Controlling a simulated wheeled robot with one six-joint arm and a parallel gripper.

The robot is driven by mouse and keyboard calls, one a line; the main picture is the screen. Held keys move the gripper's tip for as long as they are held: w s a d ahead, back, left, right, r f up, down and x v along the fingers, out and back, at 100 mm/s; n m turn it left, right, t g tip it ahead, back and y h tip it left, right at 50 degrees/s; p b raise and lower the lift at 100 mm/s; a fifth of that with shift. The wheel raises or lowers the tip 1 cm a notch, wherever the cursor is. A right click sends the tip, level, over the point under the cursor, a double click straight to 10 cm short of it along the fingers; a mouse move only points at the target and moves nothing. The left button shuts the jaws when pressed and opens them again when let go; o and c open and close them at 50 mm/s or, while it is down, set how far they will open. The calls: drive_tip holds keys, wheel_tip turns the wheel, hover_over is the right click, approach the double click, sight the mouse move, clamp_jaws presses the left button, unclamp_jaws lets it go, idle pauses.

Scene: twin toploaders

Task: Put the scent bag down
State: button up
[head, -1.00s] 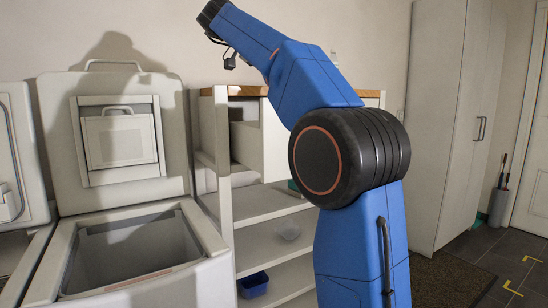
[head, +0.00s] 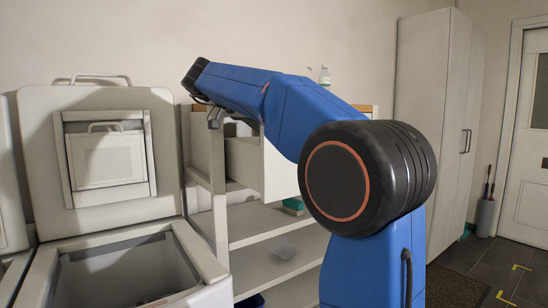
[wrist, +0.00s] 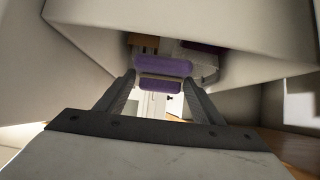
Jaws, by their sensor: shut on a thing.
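My gripper (wrist: 160,88) shows in the wrist view, its two dark fingers shut on a small purple thing, which I take to be the scent bag (wrist: 160,85). Another purple patch (wrist: 163,67) shows just beyond it; I cannot tell whether it is part of the same bag. Pale panels surround the fingers above and at the sides. In the head view, my blue arm ends above the left part of the shelf unit (head: 221,235), near its pulled-out drawer (head: 245,165). The fingers and bag cannot be made out there.
A white toploader with its lid (head: 105,160) raised stands at the left, its tub open. A second one shows in part at the left edge. A bottle (head: 324,77) stands on top. A tall cabinet (head: 425,140) is at the right.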

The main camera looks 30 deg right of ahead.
drive_tip(key=shift+f, duration=2.85)
drive_tip(key=shift+f, duration=0.3)
drive_tip(key=o, duration=1)
drive_tip(key=shift+r, duration=0.15)
drive_tip(key=shift+r, duration=0.25)
drive_tip(key=v, duration=1.2)
